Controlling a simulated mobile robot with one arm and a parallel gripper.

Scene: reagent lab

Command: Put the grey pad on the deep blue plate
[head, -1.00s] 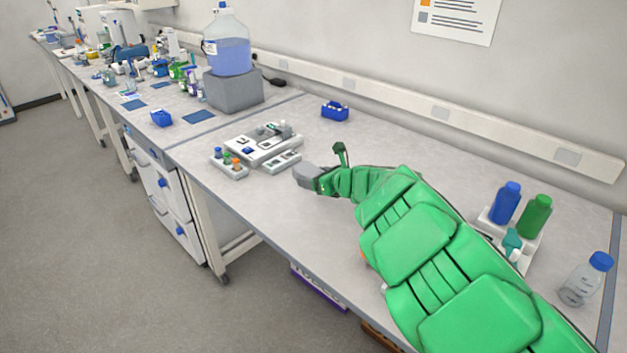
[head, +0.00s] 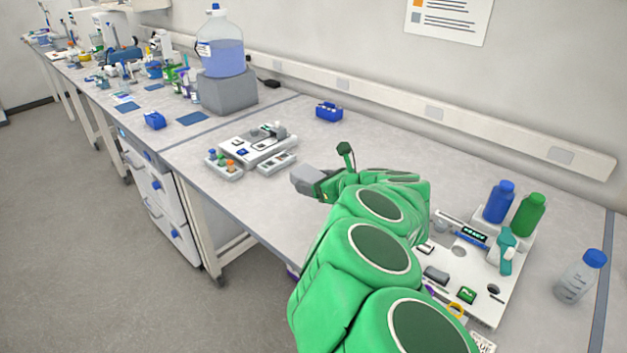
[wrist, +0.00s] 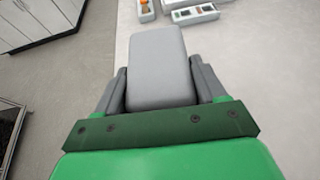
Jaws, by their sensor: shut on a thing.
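The grey pad (wrist: 158,62) is a rounded block held between the two fingers of my gripper (wrist: 160,84) in the wrist view. In the head view the pad (head: 304,180) sticks out to the left of my gripper (head: 322,186), above the bench near its front edge. Flat blue plates lie farther left along the bench: a nearer one (head: 192,118), one beyond it (head: 127,107) and a small far one (head: 154,87). I cannot tell from their shade which is the deep blue plate. The pad is well apart from all of them.
A white device (head: 258,146) and a tray of coloured caps (head: 224,165) stand left of the pad. A blue bin (head: 155,121) stands near the front edge. A carboy (head: 221,50) sits on a grey block (head: 228,93). A white board (head: 500,290) with bottles is at right.

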